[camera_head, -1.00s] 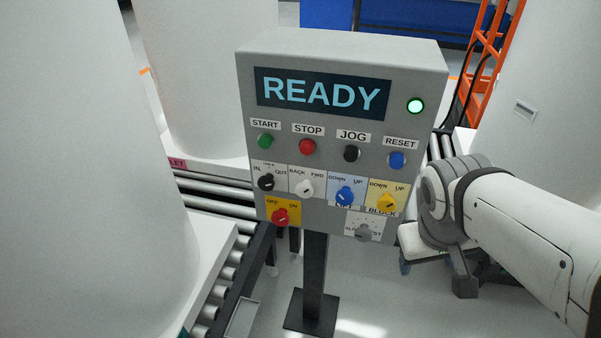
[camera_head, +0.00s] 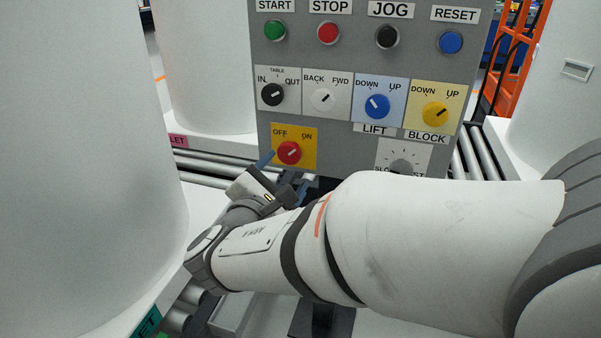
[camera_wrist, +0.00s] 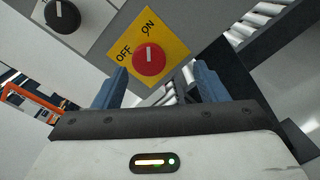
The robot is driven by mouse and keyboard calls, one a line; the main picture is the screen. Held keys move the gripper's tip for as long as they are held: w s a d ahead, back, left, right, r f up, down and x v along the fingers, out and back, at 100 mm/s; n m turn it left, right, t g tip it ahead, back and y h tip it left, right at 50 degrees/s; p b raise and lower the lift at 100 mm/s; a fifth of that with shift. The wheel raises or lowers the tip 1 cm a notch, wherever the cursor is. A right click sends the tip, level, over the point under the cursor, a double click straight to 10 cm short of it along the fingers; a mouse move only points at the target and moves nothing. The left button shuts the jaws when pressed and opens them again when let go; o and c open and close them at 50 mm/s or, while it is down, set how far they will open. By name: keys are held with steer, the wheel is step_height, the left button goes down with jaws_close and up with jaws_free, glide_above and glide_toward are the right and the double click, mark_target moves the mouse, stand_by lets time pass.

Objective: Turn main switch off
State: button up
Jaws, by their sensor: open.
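The main switch is a red round knob (camera_head: 289,152) on a yellow plate (camera_head: 309,135) marked OFF and ON, at the lower left of the grey control panel. Its white mark points up and right, toward ON. My gripper (camera_head: 281,176) is open and empty, just below and in front of the knob. In the wrist view the red knob (camera_wrist: 149,62) shows between and beyond the two blue fingers (camera_wrist: 160,78), nearer the left one. The fingers look apart from the knob, though the exact gap is hard to tell.
Black (camera_head: 272,94), white (camera_head: 323,99), blue (camera_head: 376,106) and yellow (camera_head: 436,114) selector knobs sit in a row above. A grey dial (camera_head: 402,167) is to the right. A large white cylinder (camera_head: 80,150) stands close on the left, with rollers (camera_head: 205,165) behind.

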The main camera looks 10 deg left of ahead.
mark_target(287, 156)
steer(key=shift+n+t+y, duration=0.3)
steer(key=shift+n+y, duration=0.1)
steer(key=shift+y, duration=0.1)
steer(key=w, duration=0.2)
steer(key=w+b, duration=0.1)
steer(key=w, duration=0.1)
steer(key=w+a+b, duration=0.1)
steer(key=w, duration=0.2)
steer(key=shift+w+a+f, duration=0.1)
steer(key=shift+f, duration=0.05)
steer(key=c, duration=1)
